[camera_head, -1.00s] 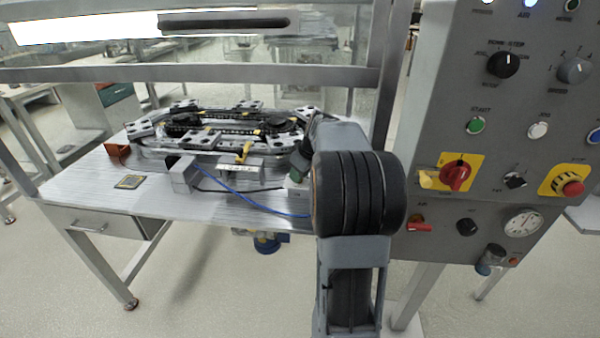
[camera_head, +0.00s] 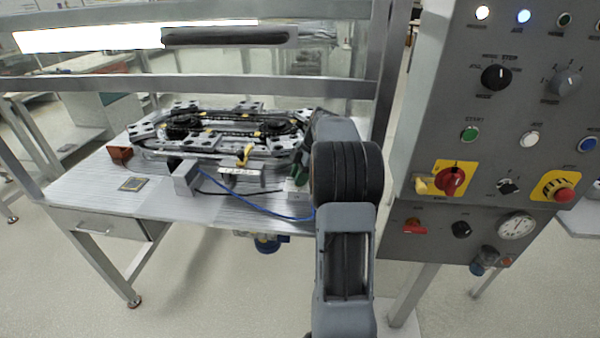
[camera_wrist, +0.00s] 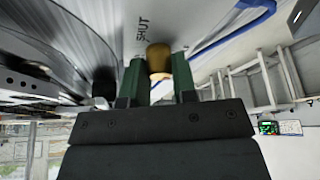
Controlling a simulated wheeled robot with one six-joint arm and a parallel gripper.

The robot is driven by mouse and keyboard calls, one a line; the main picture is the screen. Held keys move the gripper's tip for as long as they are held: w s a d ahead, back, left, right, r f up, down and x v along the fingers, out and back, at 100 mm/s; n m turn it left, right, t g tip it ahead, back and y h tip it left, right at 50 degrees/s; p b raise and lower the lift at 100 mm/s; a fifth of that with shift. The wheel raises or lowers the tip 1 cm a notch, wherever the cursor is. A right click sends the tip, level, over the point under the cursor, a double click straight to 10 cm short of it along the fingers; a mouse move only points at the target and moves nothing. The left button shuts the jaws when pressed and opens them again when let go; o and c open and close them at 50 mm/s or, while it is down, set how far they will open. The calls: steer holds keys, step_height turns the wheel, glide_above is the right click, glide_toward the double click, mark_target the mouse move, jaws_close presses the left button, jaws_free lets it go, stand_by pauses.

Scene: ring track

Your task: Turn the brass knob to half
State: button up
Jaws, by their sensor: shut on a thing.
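The brass knob (camera_wrist: 158,57) shows in the wrist view as a small tan cylinder on a pale surface, with a printed word that seems to read SHUT beside it. My gripper (camera_wrist: 160,72) has its two green fingers on either side of the knob and is shut on it. In the head view, a green part of my gripper (camera_head: 300,172) is just visible above a small pale block (camera_head: 297,191) on the bench. My own arm hides much of that spot, and I cannot make out the knob there. The knob's pointer position cannot be told.
An oval ring track (camera_head: 215,130) stands on the bench (camera_head: 110,200) left of my arm. A blue hose (camera_head: 250,208) runs over the bench to the pale block. A grey control panel (camera_head: 480,110) stands on the right. A metal frame bar (camera_head: 200,84) crosses above the bench.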

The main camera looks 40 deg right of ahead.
steer(key=shift+n+g+p, duration=0.7)
steer(key=shift+n+p, duration=0.05)
steer(key=shift+n, duration=1.25)
steer(key=o, duration=0.9)
steer(key=shift+r, duration=0.15)
